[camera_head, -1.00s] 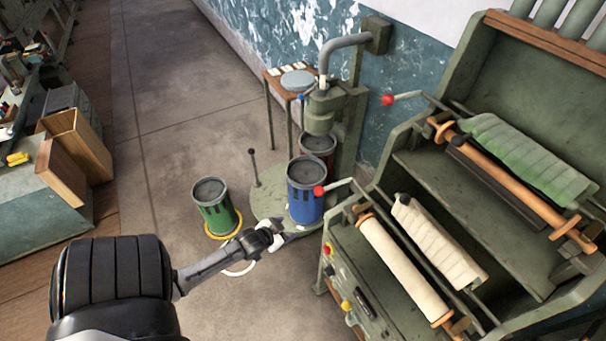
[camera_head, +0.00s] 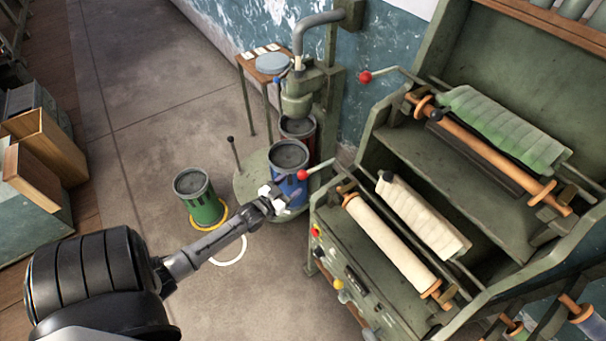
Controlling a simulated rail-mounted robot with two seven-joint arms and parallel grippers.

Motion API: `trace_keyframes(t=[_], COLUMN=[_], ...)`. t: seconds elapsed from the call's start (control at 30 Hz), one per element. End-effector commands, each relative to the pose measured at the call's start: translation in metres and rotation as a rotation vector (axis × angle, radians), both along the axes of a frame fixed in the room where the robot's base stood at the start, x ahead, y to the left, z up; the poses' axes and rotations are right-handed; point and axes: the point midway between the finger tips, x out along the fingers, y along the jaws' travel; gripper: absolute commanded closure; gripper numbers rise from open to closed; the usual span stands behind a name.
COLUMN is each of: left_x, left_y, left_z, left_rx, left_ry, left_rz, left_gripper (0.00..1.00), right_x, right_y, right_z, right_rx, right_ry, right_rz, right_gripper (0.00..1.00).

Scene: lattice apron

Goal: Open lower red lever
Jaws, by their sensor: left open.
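The lower red lever ends in a red ball knob (camera_head: 302,175) on a thin grey rod that runs right to the green machine (camera_head: 362,245), above its lower cream roller. An upper red knob (camera_head: 366,77) sits on a similar rod higher up. My left gripper (camera_head: 281,199) is open and empty, a little left of and below the lower knob in the picture, overlapping the front of the blue can (camera_head: 288,160). I see no contact with the knob. How far apart they are in depth is hard to tell. My right gripper is not in view.
A green can (camera_head: 200,197) stands on the floor left of the gripper. A press (camera_head: 298,100) with a round base stands behind the blue can. A small wooden table (camera_head: 250,62) is at the back. Open floor lies to the left, with wooden boxes (camera_head: 40,150) beyond.

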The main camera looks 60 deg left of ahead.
Motion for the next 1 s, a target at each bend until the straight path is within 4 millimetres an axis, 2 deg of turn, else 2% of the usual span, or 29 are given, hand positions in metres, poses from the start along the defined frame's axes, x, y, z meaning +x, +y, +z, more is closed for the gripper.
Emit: trace_keyframes(t=[0.03,0.2,0.4,0.6,0.9,1.0], left_x=[0.01,0.036,0.056,0.064,0.065,0.065], left_y=[0.003,0.01,0.016,0.018,0.018,0.018], left_z=[0.001,0.001,0.0,0.0,0.0,0.0], left_rx=[0.001,0.001,0.0,0.0,-0.001,0.0], left_ry=[-0.001,0.0,0.001,0.001,0.002,0.001], left_rz=[0.0,0.0,0.001,0.0,0.0,0.0], left_gripper=[0.36,0.36,0.36,0.36,0.36,0.44], right_x=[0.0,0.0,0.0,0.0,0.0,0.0], right_y=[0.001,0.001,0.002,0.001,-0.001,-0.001], right_z=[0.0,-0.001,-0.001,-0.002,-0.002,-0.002], right_rx=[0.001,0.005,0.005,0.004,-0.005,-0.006], right_ry=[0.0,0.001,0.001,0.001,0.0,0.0], right_rz=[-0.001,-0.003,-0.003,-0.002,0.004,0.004], right_gripper=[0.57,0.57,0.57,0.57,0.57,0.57])
